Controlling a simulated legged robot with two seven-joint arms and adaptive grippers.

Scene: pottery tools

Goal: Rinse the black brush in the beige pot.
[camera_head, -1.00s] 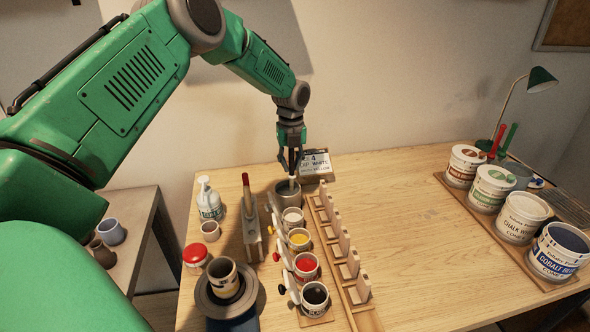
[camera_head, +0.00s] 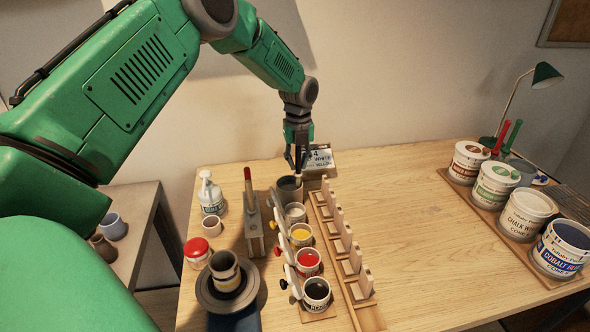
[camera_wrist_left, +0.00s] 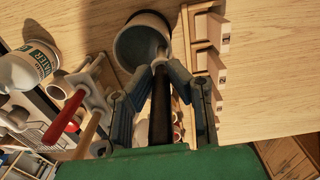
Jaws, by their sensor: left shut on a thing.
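My left gripper (camera_head: 297,167) is shut on the black brush, pointing down near the back of the table. In the left wrist view the brush's black handle (camera_wrist_left: 160,112) runs between the fingers of the gripper (camera_wrist_left: 160,70). Its pale end points into the mouth of a grey-beige pot (camera_wrist_left: 128,48). In the head view this pot (camera_head: 287,192) stands behind the row of paint cups. The brush's lower end is at the pot's right side; its tip is hard to see, and I cannot tell whether it touches the pot. My right gripper is not in view.
Paint cups, including a yellow one (camera_head: 301,236), stand before the pot, left of a wooden rack (camera_head: 341,250). A box sign (camera_head: 319,161) stands close behind right. A tool holder (camera_head: 252,228) and spray bottle (camera_head: 211,199) stand left. The table's middle right is clear.

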